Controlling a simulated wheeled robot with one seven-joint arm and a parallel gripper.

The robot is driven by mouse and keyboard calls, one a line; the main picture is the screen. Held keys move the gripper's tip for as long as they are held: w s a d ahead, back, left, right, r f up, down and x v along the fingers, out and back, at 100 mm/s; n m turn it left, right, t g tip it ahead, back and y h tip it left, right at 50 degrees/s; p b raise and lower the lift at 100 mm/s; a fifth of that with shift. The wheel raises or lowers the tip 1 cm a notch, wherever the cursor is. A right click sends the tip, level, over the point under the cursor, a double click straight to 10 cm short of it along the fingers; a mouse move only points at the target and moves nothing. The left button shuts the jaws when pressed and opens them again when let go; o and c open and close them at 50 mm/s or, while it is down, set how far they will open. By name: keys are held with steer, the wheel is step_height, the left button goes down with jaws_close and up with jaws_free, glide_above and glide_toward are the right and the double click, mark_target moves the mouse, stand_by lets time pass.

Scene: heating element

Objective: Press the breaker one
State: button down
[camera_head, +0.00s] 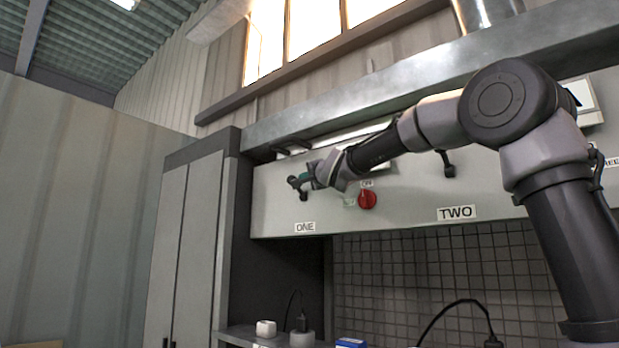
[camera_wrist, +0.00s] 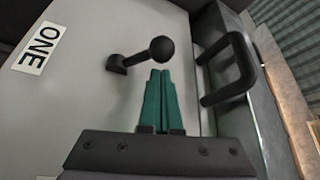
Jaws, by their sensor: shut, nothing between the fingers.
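Breaker one is a black lever with a round ball end (camera_wrist: 162,49), mounted on the grey panel near the ONE label (camera_wrist: 40,48). In the head view the breaker (camera_head: 303,196) sits above the ONE label (camera_head: 305,227), partly hidden by my gripper. My gripper (camera_head: 297,181) is shut and empty, reaching in from the right. In the wrist view its green fingertips (camera_wrist: 160,73) are together just below the ball end in the picture. I cannot tell whether they touch it.
A black handle (camera_wrist: 228,70) stands right of the breaker in the wrist view. A red knob (camera_head: 367,199) and a second lever (camera_head: 447,163) above the TWO label (camera_head: 456,212) are on the same panel. A shelf (camera_head: 235,334) with small items lies below.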

steer(key=shift+x, duration=0.85)
steer(key=shift+s+a+f+n+y, duration=0.25)
steer(key=shift+f+n+y, duration=0.25)
steer(key=shift+n, duration=0.6)
step_height(320, 180, down, 7)
steer(key=n+g+y, duration=0.4)
steer(key=n+y, duration=0.6)
steer(key=n, duration=0.8)
steer(key=shift+s+a+n, duration=0.2)
steer(key=shift+s+n, duration=0.15)
steer(key=shift+n, duration=0.05)
steer(key=shift+r, duration=0.1)
